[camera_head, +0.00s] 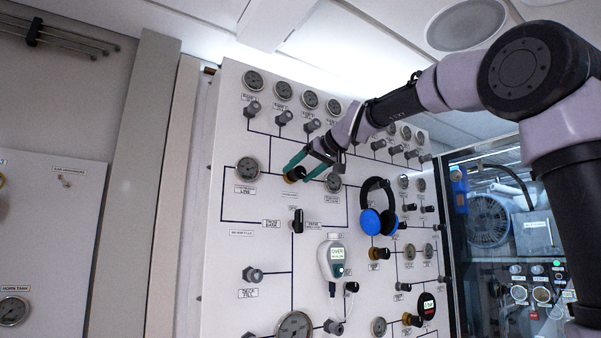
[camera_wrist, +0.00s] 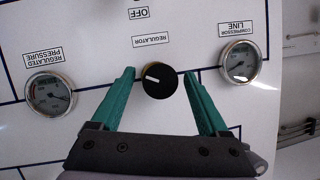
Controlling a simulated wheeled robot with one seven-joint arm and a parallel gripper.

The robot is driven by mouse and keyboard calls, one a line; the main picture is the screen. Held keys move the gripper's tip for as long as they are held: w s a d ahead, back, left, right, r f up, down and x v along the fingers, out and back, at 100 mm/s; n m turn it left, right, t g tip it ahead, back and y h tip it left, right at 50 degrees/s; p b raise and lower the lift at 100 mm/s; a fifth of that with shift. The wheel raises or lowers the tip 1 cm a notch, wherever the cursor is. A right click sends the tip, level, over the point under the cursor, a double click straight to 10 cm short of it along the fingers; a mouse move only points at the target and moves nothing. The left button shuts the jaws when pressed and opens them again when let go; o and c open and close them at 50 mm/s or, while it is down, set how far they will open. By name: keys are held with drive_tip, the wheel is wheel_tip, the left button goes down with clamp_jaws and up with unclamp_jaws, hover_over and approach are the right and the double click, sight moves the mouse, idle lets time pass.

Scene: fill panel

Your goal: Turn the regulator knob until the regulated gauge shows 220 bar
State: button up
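The regulator knob (camera_wrist: 160,82) is round and black with a white pointer line. It shows in the middle of the wrist view, which is upside down. In the head view the knob (camera_head: 291,178) is partly hidden by my gripper (camera_head: 296,173). My gripper (camera_wrist: 160,72) is open, with one teal finger on each side of the knob and a visible gap on both sides. The regulated pressure gauge (camera_wrist: 50,98) is at the left of the wrist view; it also shows in the head view (camera_head: 333,183), right of the knob. Its needle is too small to read.
The compressor line gauge (camera_wrist: 240,63) sits on the knob's other side. Blue headphones (camera_head: 378,208) hang on the panel to the right.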

drive_tip(key=v, duration=1)
drive_tip(key=shift+s+d, duration=0.3)
drive_tip(key=shift+r, duration=0.1)
idle(2.3)
